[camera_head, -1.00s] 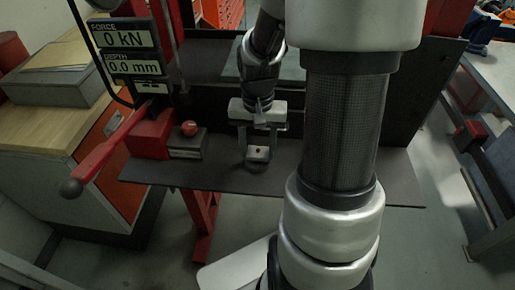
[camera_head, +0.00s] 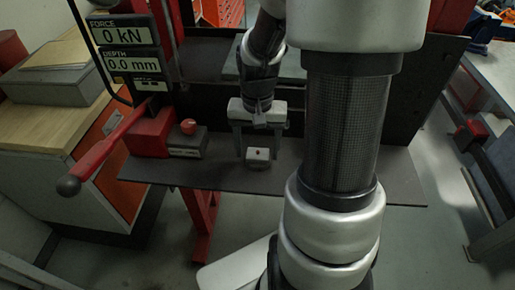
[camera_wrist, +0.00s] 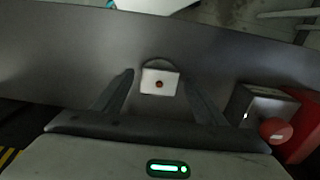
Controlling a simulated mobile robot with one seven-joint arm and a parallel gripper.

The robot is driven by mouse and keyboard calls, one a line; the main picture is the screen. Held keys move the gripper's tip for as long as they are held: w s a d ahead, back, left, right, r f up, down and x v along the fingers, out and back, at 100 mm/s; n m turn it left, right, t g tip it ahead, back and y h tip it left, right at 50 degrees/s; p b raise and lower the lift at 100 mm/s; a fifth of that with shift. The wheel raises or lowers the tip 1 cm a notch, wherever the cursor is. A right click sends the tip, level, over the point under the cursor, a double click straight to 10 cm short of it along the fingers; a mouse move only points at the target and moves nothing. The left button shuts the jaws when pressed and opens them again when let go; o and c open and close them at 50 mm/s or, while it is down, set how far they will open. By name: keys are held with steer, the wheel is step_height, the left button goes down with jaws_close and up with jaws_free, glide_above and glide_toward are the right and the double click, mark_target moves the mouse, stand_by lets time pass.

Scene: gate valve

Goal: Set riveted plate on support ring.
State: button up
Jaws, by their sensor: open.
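The riveted plate (camera_head: 258,154) is a small whitish plate with a red rivet on top. It lies over the dark round support ring (camera_wrist: 158,63), whose arc shows past the plate's far edge in the wrist view; the rest of the ring is hidden. The plate (camera_wrist: 160,82) looks level, but whether it touches the ring all round I cannot tell. My gripper (camera_head: 259,156) is open, with its fingers spread on either side of the plate and a gap at each side. The open fingers (camera_wrist: 158,83) also show in the wrist view.
A dark box-like block with a red knob (camera_head: 189,127) stands left of the plate on the dark bench shelf (camera_head: 225,179). A red lever (camera_head: 107,153) sticks out at the left, under a force and depth display (camera_head: 126,48). The shelf right of the plate is clear.

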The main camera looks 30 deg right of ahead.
mark_target(257, 155)
step_height(257, 155, up, 12)
steer(key=shift+f+p, duration=0.15)
steer(key=shift+p, duration=0.3)
